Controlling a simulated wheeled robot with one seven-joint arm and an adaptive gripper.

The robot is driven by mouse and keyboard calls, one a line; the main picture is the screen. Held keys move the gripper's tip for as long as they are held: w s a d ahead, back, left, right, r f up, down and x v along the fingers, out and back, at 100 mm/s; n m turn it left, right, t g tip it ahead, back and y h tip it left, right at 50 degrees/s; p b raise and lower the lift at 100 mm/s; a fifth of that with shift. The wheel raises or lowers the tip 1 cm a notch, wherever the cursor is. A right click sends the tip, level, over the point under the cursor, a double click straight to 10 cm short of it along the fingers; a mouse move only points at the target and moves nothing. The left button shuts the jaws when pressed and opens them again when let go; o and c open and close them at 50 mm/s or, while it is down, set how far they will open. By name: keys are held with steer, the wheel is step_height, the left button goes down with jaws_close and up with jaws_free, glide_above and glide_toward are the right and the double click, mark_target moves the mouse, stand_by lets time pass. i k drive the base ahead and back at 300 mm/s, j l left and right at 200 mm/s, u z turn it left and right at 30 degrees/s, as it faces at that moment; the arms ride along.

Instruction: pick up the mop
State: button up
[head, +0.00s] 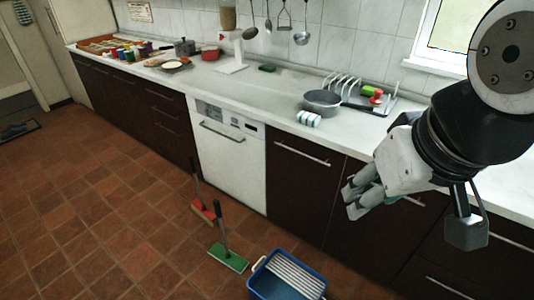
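Two floor tools with dark handles stand on the tiles in front of the white dishwasher. The nearer one has a flat green head (228,258) and an upright handle, and looks like the mop. The other has a red head (206,212) and stands just behind it, closer to the cabinets; I cannot tell for certain which is the mop. My gripper (350,200) is at the right, in front of the cabinets and well apart from both tools. Its fingers point left and down with nothing seen between them; their opening is unclear from this angle.
A blue bucket (262,290) with a white ribbed insert stands right of the green head. Dark cabinets and the dishwasher (230,165) line the back.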

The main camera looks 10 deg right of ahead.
mark_target(231, 260)
steer(key=i+j+z, duration=0.2)
steer(key=j, duration=0.35)
steer(key=i+j+z, duration=0.2)
steer(key=j, duration=0.35)
steer(key=i+j+z, duration=0.1)
steer(key=j+z, duration=0.15)
steer(key=j, duration=0.35)
steer(key=j+z, duration=0.2)
steer(key=j, duration=0.4)
